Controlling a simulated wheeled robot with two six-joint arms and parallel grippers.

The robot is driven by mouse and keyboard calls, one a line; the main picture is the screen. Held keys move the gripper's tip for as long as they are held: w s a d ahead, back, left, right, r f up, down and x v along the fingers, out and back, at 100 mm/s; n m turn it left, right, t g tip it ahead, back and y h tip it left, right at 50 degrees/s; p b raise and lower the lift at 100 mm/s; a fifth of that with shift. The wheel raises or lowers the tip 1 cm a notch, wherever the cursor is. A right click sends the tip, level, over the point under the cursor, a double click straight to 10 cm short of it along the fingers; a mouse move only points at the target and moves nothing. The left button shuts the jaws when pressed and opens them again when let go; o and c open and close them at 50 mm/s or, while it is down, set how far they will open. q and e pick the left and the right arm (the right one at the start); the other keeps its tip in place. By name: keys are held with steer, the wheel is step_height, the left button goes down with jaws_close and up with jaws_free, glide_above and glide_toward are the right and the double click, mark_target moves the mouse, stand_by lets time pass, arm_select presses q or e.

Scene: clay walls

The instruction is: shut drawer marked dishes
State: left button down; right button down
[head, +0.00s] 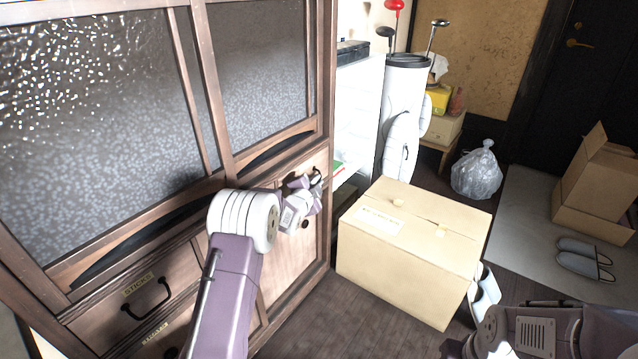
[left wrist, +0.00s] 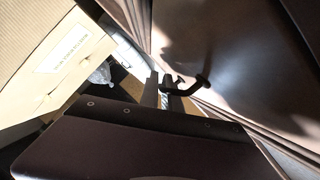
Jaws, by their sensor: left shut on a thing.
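The wooden cabinet (head: 128,214) fills the left of the head view, with glass panels above and drawers below. My left gripper (head: 316,181) is at the right part of its front, over a plain wooden panel (head: 283,262). In the left wrist view it is shut on a black handle (left wrist: 195,86) on a smooth front (left wrist: 235,45). I cannot read a "dishes" label; my arm and gripper hide part of that front. A lower-left drawer (head: 180,275) has a black handle (head: 147,300) and a label that looks like "STICKS". Only part of my right arm shows, lower right.
A closed cardboard box (head: 400,270) stands on the floor just right of the cabinet. Behind it are a white golf bag (head: 404,110) and a white shelf unit (head: 358,110). A plastic bag (head: 477,172), slippers (head: 585,258) and an open box (head: 597,190) are farther right.

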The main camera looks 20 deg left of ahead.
arm_select(q)
steer(key=c, duration=1.8)
jaws_free()
steer(key=shift+a+r, duration=0.1)
steer(key=shift+a, duration=0.1)
steer(key=shift+c, duration=0.2)
steer(key=p+v, duration=0.3)
steer(key=v, duration=0.6)
